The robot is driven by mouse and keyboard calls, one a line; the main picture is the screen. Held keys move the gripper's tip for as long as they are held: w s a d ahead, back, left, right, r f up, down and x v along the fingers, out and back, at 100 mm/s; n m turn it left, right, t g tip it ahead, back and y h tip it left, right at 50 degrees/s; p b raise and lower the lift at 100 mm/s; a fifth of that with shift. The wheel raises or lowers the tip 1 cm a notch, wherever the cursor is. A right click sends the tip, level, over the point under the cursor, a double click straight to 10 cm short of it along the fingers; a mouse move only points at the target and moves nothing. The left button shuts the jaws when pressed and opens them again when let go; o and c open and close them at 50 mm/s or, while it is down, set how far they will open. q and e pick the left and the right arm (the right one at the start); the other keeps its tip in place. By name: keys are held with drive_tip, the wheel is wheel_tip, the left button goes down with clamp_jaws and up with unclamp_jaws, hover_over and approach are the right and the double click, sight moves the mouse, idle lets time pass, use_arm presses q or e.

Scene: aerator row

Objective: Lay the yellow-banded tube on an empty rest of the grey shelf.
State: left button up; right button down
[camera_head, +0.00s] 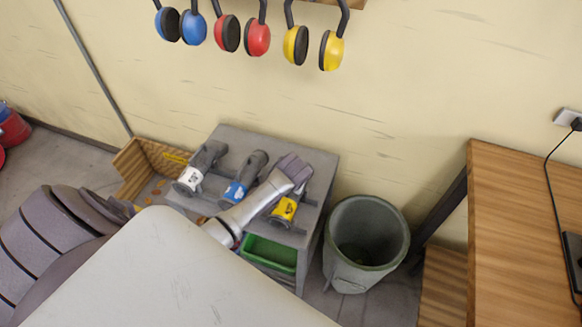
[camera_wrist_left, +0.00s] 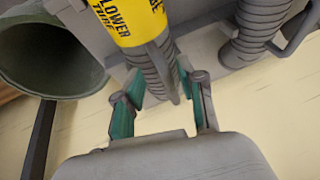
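The yellow-banded tube (camera_head: 283,212) is at the right side of the grey shelf (camera_head: 318,165), its band toward the front. In the left wrist view its yellow band (camera_wrist_left: 128,18) and grey ribbed end show close up. My left gripper (camera_head: 294,172) is at the tube's rear part. Its teal fingers (camera_wrist_left: 160,82) are on either side of the ribbed end; whether they press on it is unclear. A blue-banded tube (camera_head: 237,192) and a white-banded tube (camera_head: 189,178) lie to the left on the shelf. My right gripper is out of view.
A grey-green bin (camera_head: 340,272) stands right of the shelf and shows in the wrist view (camera_wrist_left: 85,82). A wooden table (camera_head: 520,220) is farther right. A green drawer (camera_head: 268,254) is under the shelf top. A wooden crate (camera_head: 132,165) stands left. Ear defenders (camera_head: 257,37) hang above.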

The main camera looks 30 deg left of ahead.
use_arm(q)
drive_tip(key=v, duration=1.2)
drive_tip(key=s+d+m+h, duration=0.1)
drive_tip(key=s+d, duration=0.2)
drive_tip(key=s, duration=0.5)
drive_tip(key=s+d+r+m+h, duration=0.1)
drive_tip(key=s+d+m, duration=0.15)
drive_tip(key=s, duration=0.45)
drive_tip(key=s+d+m+h, duration=0.1)
drive_tip(key=s+d, duration=0.2)
drive_tip(key=s, duration=0.5)
wheel_tip(320, 180, down, 28)
drive_tip(key=s+g, duration=0.1)
drive_tip(key=g, duration=0.1)
drive_tip(key=s+a+f, duration=0.3)
drive_tip(key=s+f, duration=1.2)
drive_tip(key=s, duration=0.1)
drive_tip(key=shift+s+g+b, duration=0.15)
drive_tip(key=shift+g+b, duration=0.2)
drive_tip(key=shift+g, duration=0.05)
